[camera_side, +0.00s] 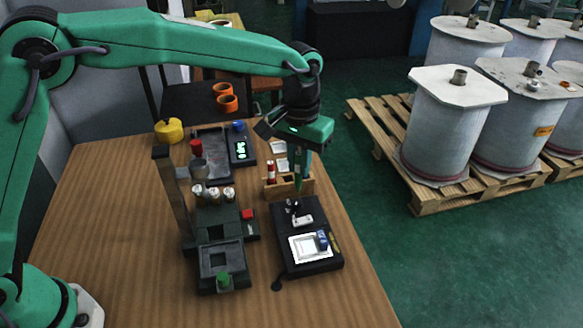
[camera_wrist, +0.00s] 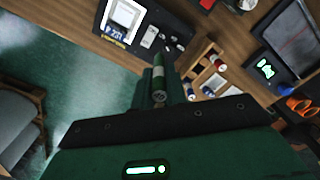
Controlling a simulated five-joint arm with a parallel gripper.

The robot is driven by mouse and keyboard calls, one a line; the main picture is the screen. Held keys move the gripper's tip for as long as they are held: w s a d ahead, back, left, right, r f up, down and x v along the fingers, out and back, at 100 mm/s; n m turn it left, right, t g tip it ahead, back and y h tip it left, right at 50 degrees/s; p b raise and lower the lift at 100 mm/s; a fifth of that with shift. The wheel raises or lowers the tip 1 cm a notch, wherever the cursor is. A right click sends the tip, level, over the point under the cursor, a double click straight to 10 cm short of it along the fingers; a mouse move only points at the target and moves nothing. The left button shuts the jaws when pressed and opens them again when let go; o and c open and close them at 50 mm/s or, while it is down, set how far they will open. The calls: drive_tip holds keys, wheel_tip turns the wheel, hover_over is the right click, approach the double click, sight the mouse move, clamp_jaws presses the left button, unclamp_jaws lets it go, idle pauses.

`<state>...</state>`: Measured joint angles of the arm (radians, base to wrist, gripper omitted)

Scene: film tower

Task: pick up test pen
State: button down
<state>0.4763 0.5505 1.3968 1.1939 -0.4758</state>
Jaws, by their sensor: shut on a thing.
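The test pen is a slim green cylinder with a pale band; it shows in the wrist view (camera_wrist: 159,72) and as a dark green upright length in the side view (camera_side: 298,178). My gripper (camera_side: 302,160) points down above the small wooden rack (camera_side: 305,187). In the wrist view my gripper (camera_wrist: 160,95) is shut on the pen, which extends beyond the jaws. The pen's lower end overlaps the rack in the side view, so I cannot tell whether it is clear of it. The rack also shows in the wrist view (camera_wrist: 205,62), beside the pen.
A red-and-white pen-like item (camera_side: 271,172) stands in the rack. A black device with a white screen (camera_side: 310,247) lies in front. The table's front left is bare.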

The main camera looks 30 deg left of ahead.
drive_tip(key=shift+s+d+r, duration=0.15)
drive_tip(key=shift+s+d, duration=0.05)
drive_tip(key=shift+s, duration=0.05)
idle(0.5)
drive_tip(key=s+d+f, duration=0.2)
drive_tip(key=s+d, duration=0.4)
drive_tip(key=shift+s+f, duration=0.2)
drive_tip(key=shift+s, duration=0.1)
drive_tip(key=shift+d+f, duration=0.1)
drive_tip(key=shift+f, duration=0.05)
drive_tip(key=shift+f, duration=2.45)
drive_tip(key=shift+f, duration=0.35)
drive_tip(key=shift+w+a, duration=0.75)
idle(2.7)
